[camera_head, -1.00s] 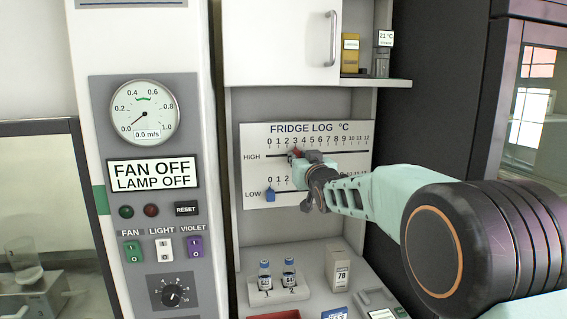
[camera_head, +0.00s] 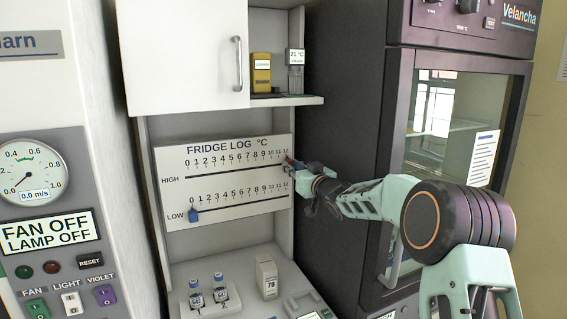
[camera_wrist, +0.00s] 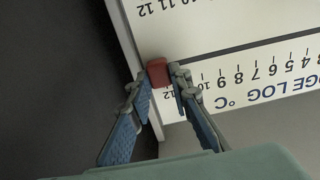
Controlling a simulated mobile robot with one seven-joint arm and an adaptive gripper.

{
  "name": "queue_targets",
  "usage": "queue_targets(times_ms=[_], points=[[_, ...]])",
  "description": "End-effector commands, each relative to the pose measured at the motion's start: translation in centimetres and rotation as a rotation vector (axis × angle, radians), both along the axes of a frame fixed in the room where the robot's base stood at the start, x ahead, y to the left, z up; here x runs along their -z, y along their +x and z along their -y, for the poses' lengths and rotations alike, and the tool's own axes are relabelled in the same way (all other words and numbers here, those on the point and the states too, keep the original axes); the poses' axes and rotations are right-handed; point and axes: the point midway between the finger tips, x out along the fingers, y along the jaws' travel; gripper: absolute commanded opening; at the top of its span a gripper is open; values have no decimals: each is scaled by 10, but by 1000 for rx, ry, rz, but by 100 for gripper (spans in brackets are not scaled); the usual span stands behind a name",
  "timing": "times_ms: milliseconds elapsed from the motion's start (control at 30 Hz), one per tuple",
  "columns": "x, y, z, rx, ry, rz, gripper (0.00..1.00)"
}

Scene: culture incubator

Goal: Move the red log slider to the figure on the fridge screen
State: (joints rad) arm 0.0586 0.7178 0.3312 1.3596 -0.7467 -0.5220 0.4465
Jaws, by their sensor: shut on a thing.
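The red log slider (camera_head: 286,160) is at the right end of the HIGH line on the white FRIDGE LOG board (camera_head: 172,160), close to the 12 mark. In the wrist view the red slider (camera_wrist: 157,73) sits between the fingertips by the board's edge. My gripper (camera_head: 293,167) is shut on it, and the fingers also show in the wrist view (camera_wrist: 160,84). The blue slider (camera_head: 193,215) stands near 0 on the LOW line. I cannot make out a screen marked as the fridge's.
Vials (camera_head: 220,288) and a white carton (camera_head: 266,277) stand on the counter below. A dark cabinet (camera_head: 340,120) is close on the right.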

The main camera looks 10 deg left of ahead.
Motion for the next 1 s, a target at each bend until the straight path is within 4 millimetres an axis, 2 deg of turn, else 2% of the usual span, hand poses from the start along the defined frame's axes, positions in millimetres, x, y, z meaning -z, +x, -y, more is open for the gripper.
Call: queue_targets(times_ms=[467, 500, 633, 1000], points=[[-1, 3, 6, 3, 1, 3, 0], [-1, 3, 6, 4, 1, 3, 23], [-1, 3, 5, 3, 0, 2, 36], [0, -1, 5, 0, 1, 1, 36]])
